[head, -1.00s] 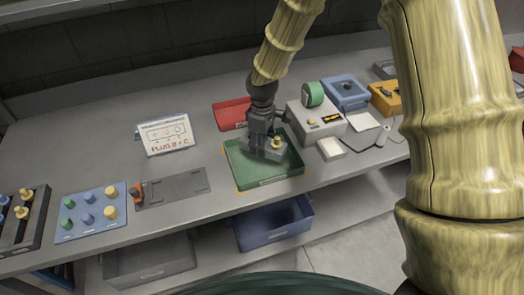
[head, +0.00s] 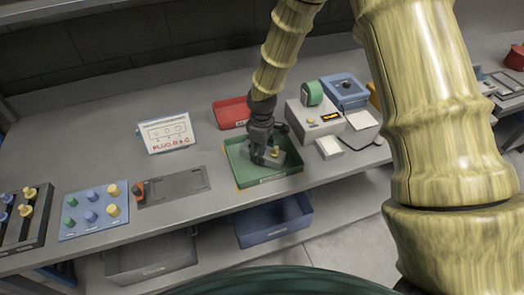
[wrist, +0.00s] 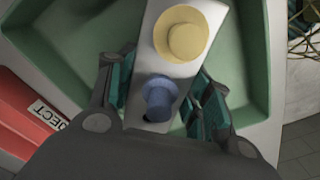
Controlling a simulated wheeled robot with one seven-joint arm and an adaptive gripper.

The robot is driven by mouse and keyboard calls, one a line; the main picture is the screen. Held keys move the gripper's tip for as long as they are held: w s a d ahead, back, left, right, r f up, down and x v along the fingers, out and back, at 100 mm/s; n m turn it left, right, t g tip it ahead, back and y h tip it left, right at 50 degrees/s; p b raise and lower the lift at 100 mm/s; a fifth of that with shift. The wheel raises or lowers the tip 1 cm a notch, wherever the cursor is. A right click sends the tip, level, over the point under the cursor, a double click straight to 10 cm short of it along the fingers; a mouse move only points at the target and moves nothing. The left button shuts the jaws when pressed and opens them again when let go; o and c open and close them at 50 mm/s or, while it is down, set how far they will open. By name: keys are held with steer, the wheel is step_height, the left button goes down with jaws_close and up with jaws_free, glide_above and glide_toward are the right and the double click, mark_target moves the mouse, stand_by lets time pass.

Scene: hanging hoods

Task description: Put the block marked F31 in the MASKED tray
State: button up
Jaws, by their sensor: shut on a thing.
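My gripper (head: 260,155) is shut on a grey block (wrist: 149,42) that carries a yellow knob (wrist: 184,35) and a blue knob (wrist: 158,98). The fingers lie on both sides of the block in the wrist view. The block is over or inside the green tray (head: 240,178); I cannot tell whether it touches the floor of the tray. The label on the green tray's front is too small to read.
A red tray (head: 229,113) lettered "...JECT" in the wrist view (wrist: 30,112) stands behind the green one. A grey machine (head: 316,122) is on the right. A sign (head: 166,133), a grey plate (head: 172,187) and a blue knob board (head: 92,212) are left. A blue bin (head: 272,222) sits below.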

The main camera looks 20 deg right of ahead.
steer(key=o, duration=1.5)
steer(key=shift+f, duration=0.1)
steer(key=shift+r, duration=0.2)
steer(key=shift+r+b, duration=1.65)
steer(key=shift+r, duration=4.3)
